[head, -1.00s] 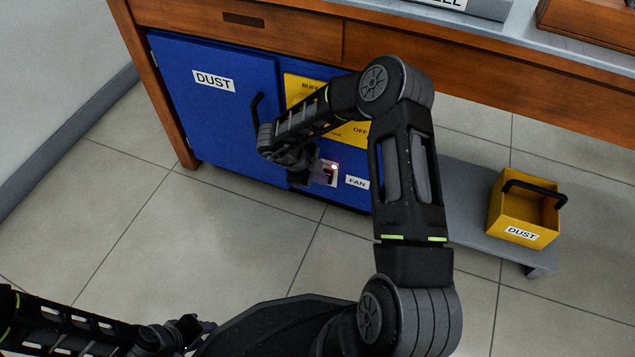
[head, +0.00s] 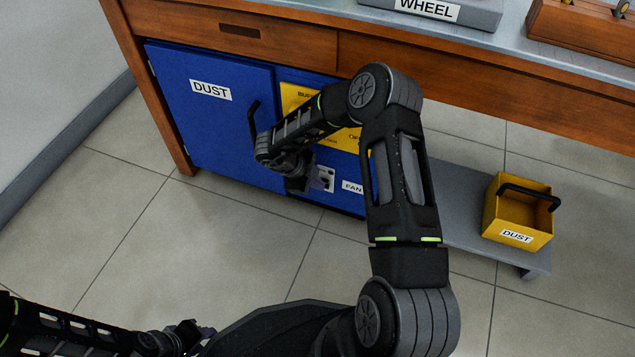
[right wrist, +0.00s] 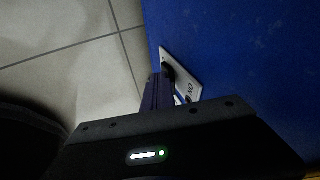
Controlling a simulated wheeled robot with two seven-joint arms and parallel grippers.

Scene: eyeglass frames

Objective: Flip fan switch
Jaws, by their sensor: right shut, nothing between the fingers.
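The fan switch (head: 328,172) is a small pale plate on the lower front of the blue cabinet, beside a FAN label (head: 352,187). In the right wrist view its white plate (right wrist: 188,80) carries ON lettering and a black switch lever (right wrist: 168,72). My right gripper (head: 320,183) is shut and empty, right at the plate. In the right wrist view its dark fingers (right wrist: 155,92) lie close beside the lever; I cannot tell whether they touch. My left gripper (head: 200,332) is low at the left, away from the cabinet; its jaw opening is unclear.
The blue cabinet door (head: 215,125) marked DUST has a black handle (head: 253,122) near my right forearm. A yellow DUST bin (head: 515,220) stands on a grey shelf (head: 455,215) at the right. The wooden bench (head: 290,45) overhangs the cabinet. The tiled floor in front is clear.

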